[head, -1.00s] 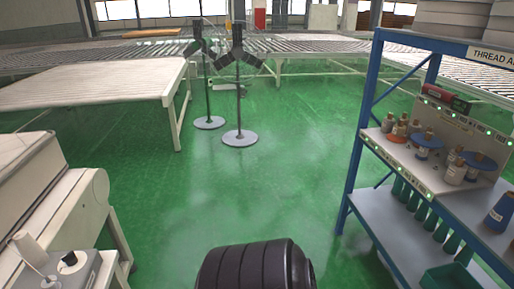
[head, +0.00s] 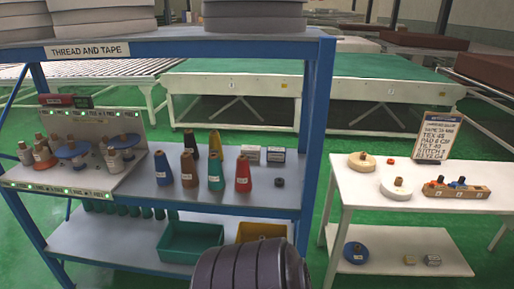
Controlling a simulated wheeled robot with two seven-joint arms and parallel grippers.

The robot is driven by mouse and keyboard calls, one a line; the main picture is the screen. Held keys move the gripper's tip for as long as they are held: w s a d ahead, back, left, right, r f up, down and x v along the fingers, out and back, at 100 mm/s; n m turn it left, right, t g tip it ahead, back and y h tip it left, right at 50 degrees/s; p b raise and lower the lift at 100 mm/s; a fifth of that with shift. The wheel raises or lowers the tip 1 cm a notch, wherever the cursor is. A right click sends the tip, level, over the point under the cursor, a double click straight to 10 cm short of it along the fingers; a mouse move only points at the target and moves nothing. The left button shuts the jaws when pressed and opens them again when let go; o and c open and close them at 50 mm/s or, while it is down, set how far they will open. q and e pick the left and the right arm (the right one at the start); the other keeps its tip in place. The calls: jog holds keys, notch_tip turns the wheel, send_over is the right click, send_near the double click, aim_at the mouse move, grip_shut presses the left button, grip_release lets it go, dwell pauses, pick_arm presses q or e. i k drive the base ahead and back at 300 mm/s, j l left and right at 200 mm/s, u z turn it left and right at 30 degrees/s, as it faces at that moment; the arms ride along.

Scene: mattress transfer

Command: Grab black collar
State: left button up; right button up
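A small black ring-like piece (head: 280,182), which may be the black collar, lies on the middle shelf of the blue rack (head: 316,110), near its right end. It is small in the head view, so its exact shape is hard to tell. A red cone (head: 243,173) stands to its left, and small white boxes (head: 276,155) sit just behind it. Neither of my grippers shows in the head view.
Several thread cones, including a blue one (head: 164,168), stand on the same shelf. A green bin (head: 190,242) and a yellow bin (head: 262,231) are below. A white table (head: 362,205) with spools and a sign (head: 436,137) stands right, past a narrow gap.

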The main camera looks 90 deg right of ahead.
aim_at(278, 182)
jog(key=z, duration=2.95)
